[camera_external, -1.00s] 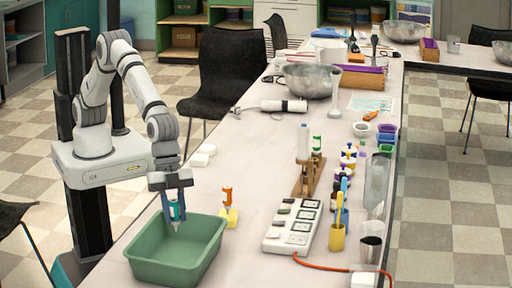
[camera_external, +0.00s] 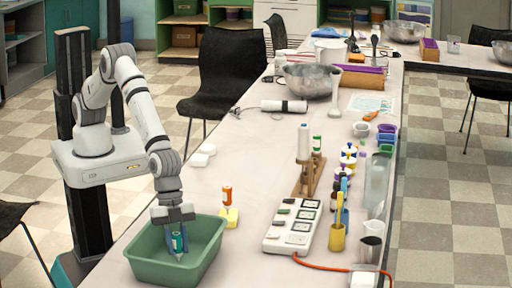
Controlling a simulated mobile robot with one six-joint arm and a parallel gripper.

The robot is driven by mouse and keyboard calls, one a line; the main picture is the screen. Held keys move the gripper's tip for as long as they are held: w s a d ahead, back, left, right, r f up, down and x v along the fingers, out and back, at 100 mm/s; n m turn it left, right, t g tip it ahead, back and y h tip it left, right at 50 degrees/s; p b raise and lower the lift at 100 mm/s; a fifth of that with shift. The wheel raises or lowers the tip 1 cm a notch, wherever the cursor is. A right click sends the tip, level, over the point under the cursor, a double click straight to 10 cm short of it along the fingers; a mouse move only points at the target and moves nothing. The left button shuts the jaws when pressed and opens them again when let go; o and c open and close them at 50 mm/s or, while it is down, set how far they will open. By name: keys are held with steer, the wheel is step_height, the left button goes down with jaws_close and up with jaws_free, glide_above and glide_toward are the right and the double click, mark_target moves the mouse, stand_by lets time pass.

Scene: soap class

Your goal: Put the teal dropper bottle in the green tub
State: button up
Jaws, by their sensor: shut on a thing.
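The teal dropper bottle (camera_external: 177,242) is upright between the fingers of my gripper (camera_external: 177,240), tip pointing down. My gripper is shut on it. The bottle is inside the outline of the green tub (camera_external: 165,270), below the level of its far rim. I cannot tell whether its tip touches the tub floor. The tub stands at the near left edge of the table, and no other thing shows in it.
A white tray of tiles (camera_external: 291,232) and a wooden rack (camera_external: 307,180) stand further right. The table between is clear.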

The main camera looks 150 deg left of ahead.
steer(key=o, duration=1)
steer(key=shift+f, duration=0.1)
steer(key=shift+c, duration=0.2)
steer(key=shift+r, duration=0.3)
steer(key=s+d+f+v, duration=0.1)
steer(key=s+v, duration=0.1)
steer(key=v, duration=0.8)
steer(key=s+f+v, duration=0.1)
steer(key=s+v, duration=0.1)
steer(key=v, duration=0.8)
steer(key=s+r+n+g, duration=0.1)
steer(key=s, duration=1.6)
steer(key=s+d+r+n+g, duration=0.1)
steer(key=s+r, duration=0.1)
steer(key=s, duration=1.6)
steer(key=shift+r+y, duration=0.3)
steer(key=shift+y, duration=0.1)
